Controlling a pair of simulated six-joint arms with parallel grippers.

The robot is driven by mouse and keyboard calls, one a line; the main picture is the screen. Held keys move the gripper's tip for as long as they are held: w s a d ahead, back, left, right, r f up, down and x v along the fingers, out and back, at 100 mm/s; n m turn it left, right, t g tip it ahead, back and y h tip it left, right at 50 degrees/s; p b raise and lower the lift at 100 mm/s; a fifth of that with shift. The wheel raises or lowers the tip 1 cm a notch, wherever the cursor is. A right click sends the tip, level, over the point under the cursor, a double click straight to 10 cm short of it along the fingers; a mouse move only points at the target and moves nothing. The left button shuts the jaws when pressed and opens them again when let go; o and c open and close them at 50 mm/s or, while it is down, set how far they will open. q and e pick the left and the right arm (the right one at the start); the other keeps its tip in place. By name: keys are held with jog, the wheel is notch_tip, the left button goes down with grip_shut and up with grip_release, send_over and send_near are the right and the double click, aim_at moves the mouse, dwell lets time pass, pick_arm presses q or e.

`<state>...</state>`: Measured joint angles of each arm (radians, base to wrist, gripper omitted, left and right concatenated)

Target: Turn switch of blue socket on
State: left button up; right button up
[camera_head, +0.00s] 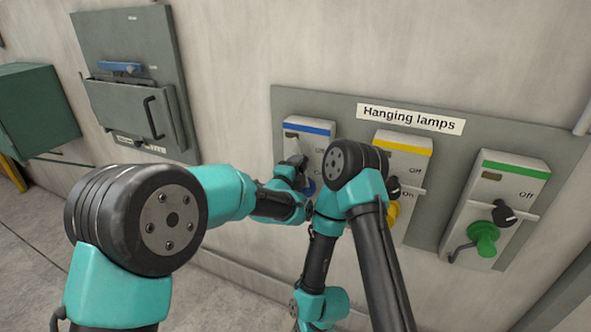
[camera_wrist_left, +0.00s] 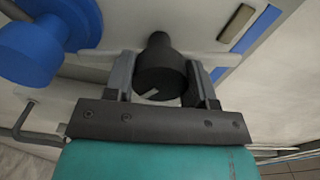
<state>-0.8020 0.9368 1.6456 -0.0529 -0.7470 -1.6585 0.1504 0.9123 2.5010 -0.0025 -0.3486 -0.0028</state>
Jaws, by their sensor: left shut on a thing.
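The blue socket box (camera_head: 308,127) is on the left of the wall panel, with a blue stripe along its top. My left gripper (camera_head: 293,168) reaches its front and hides most of its switch in the head view. In the left wrist view, the left gripper (camera_wrist_left: 161,78) is shut on the black rotary switch (camera_wrist_left: 158,68), with one finger on each side. A pale mark shows on the knob's near face. The blue plug (camera_wrist_left: 30,50) sits beside it. The right arm is in front of the panel, but its gripper does not show.
A yellow-striped box (camera_head: 404,145) and a green-striped box (camera_head: 512,168) stand to the right, each with a black switch. A "Hanging lamps" label (camera_head: 410,118) is above. A grey switch cabinet (camera_head: 125,107) hangs at the left. My right elbow is close to the blue box.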

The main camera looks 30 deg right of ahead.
pick_arm(q)
jog(key=shift+m, duration=1.6)
jog(key=o, duration=1.3)
jog(key=shift+c, duration=0.2)
jog(key=shift+s+a, duration=0.1)
jog(key=shift+a, duration=0.05)
jog(key=v, duration=1.7)
jog(key=shift+s, duration=0.1)
